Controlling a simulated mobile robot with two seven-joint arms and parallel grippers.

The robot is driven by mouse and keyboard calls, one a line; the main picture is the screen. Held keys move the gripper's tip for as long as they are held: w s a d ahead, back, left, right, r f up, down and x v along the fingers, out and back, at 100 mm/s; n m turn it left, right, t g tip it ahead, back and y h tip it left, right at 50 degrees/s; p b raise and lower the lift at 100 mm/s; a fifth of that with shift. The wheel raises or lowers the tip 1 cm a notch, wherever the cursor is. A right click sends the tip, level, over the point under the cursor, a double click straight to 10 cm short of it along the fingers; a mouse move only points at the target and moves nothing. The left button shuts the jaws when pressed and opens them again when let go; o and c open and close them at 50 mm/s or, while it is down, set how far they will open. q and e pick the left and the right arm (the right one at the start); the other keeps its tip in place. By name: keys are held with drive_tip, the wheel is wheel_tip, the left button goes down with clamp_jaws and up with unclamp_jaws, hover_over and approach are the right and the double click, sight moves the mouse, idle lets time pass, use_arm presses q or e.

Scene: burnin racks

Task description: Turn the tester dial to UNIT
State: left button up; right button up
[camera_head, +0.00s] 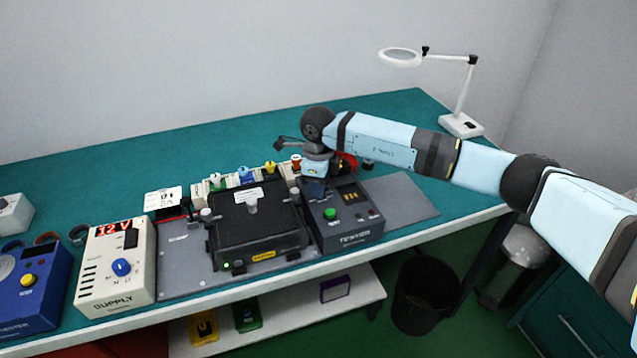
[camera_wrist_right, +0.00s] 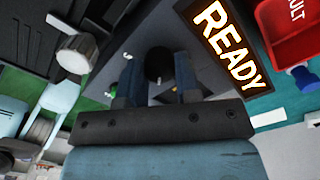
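The dark grey tester (camera_head: 350,238), with a green button and its name on the front, stands on the bench right of the black fixture. My right gripper (camera_head: 316,188) points down over its rear left part and hides the dial there. In the right wrist view the black round dial (camera_wrist_right: 158,62) has a small pale mark and sits between the two dark blue fingers of my right gripper (camera_wrist_right: 158,76). The fingers are spread on either side of the dial; I cannot tell whether they touch it. The dial's setting cannot be read. My left gripper is not in view.
A black fixture (camera_head: 259,238) sits close to the tester's left. A lit READY sign (camera_wrist_right: 228,45) and a red bin (camera_wrist_right: 297,40) lie close by in the wrist view. A white supply (camera_head: 115,285) and a blue unit (camera_head: 32,302) stand further left. Grey mat lies bare right of the tester.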

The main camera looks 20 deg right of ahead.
drive_tip(key=shift+m, duration=0.3)
drive_tip(key=shift+c, duration=0.2)
drive_tip(key=m, duration=0.5)
drive_tip(key=shift+m, duration=0.3)
drive_tip(key=m, duration=0.4)
drive_tip(key=shift+r+m, duration=0.1)
drive_tip(key=shift+m, duration=0.2)
drive_tip(key=m, duration=0.3)
drive_tip(key=shift+m, duration=1.1)
drive_tip(key=o, duration=0.6)
drive_tip(key=shift+o, duration=0.2)
